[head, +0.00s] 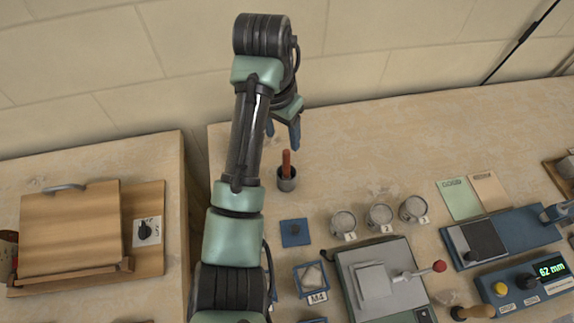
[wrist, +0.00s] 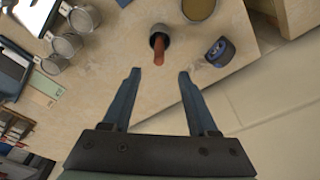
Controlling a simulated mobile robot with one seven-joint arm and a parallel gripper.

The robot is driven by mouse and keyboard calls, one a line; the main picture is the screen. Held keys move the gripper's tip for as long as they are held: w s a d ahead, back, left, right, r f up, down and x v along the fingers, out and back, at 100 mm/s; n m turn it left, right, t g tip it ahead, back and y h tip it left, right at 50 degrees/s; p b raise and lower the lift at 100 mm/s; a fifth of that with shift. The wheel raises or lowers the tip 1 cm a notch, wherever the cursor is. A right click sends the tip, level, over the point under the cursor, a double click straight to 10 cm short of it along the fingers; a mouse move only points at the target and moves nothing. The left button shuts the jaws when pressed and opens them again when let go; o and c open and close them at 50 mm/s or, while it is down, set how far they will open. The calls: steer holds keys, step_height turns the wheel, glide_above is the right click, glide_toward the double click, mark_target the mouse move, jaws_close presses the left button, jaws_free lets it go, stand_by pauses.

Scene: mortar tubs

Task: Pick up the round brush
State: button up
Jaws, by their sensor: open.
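The round brush shows as a reddish-brown handle (head: 286,161) standing up out of a small dark grey cup (head: 287,184) on the bench. Its head is hidden inside the cup. In the wrist view the handle (wrist: 158,52) points toward me from the cup (wrist: 161,31), roughly centred between my fingers but beyond their tips. My gripper (head: 283,138) is open and empty, behind and above the cup in the head view. In the wrist view my gripper (wrist: 159,74) has both blue fingers well apart, and neither appears to touch the handle.
Several numbered metal cups (head: 380,216) stand to the right of the brush cup. A blue square tile (head: 295,232) lies in front. In the wrist view, a blue-and-black object (wrist: 220,52) and a round tan-filled container (wrist: 198,8) sit close by. A wall rises behind the bench.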

mark_target(286, 160)
steer(key=f, duration=0.4)
steer(key=shift+w+d+f+p, duration=0.1)
steer(key=shift+w+f+p, duration=0.1)
steer(key=shift+f+p, duration=0.2)
steer(key=shift+w+d+f+p, duration=0.15)
steer(key=shift+f+p, duration=0.15)
steer(key=shift+f, duration=1.3)
steer(key=shift+w+d+f+p, duration=0.15)
steer(key=shift+f+p, duration=0.1)
steer(key=shift+f, duration=1.35)
jaws_close()
